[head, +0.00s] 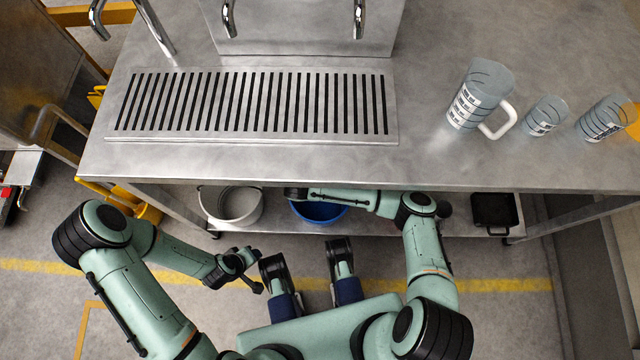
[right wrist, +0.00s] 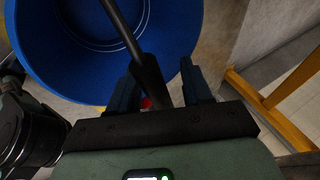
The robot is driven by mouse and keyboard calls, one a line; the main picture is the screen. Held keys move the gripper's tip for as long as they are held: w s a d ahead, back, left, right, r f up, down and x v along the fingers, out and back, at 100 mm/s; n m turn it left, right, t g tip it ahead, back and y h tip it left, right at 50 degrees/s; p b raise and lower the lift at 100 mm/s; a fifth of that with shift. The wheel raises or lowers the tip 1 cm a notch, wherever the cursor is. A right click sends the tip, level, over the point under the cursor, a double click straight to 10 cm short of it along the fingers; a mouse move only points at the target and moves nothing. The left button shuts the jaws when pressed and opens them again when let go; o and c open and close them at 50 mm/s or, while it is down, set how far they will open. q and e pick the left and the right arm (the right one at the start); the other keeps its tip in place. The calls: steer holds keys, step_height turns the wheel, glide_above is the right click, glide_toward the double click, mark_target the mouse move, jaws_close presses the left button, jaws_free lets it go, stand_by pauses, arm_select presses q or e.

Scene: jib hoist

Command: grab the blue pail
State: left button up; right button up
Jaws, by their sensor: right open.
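The blue pail (head: 322,212) stands on the low shelf under the steel counter, partly hidden by my right forearm and the counter edge. In the right wrist view, the pail (right wrist: 60,60) fills the upper left, and its dark handle (right wrist: 125,32) runs down toward my right gripper (right wrist: 158,88). The jaws are open, with the handle's thicker end between the two fingers in the picture; contact cannot be told. In the head view my right gripper (head: 296,193) is at the pail's upper left. My left gripper (head: 252,270) hangs over the floor, away from the pail; its jaw opening is unclear.
A white pail (head: 230,205) stands left of the blue one on the shelf. A black tray-like item (head: 495,208) lies at the shelf's right. The counter (head: 430,160) overhangs the shelf and carries a pitcher (head: 480,95) and glasses (head: 545,115). A yellow frame (right wrist: 275,105) stands right.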

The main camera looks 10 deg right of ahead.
jaws_close()
steer(key=shift+w+r, duration=0.1)
stand_by(0.4)
